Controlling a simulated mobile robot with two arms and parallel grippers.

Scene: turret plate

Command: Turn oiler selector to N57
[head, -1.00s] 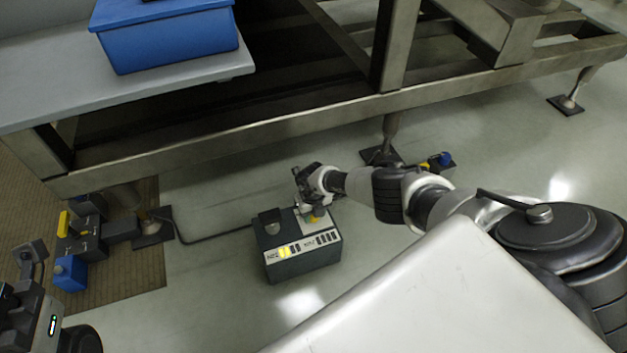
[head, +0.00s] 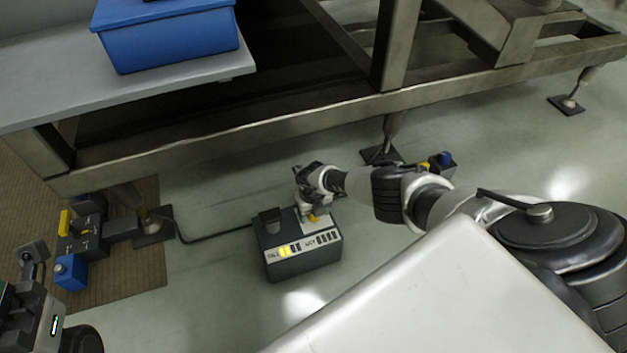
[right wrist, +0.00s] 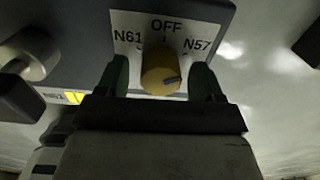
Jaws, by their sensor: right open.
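The oiler box (head: 300,262), a dark case with a light front label and yellow lit marks, stands on the floor. Its yellow selector knob (right wrist: 160,72) shows in the right wrist view on a white plate (right wrist: 190,27) marked N61 at left, OFF at top and N57 at right. A dark mark on the knob points right, a little below the N57 label. My right gripper (head: 309,207) is over the box. In the right wrist view its green fingertips (right wrist: 160,78) are open, one on each side of the knob; contact cannot be told. My left gripper (head: 33,258) is at the lower left, apart from the box.
A steel frame (head: 240,140) runs behind the box, with a foot (head: 380,155) close behind. A dark cable (head: 215,239) runs left from the box. A blue-and-yellow device (head: 80,240) stands at left. A blue bin (head: 170,40) sits on the shelf. Floor in front is clear.

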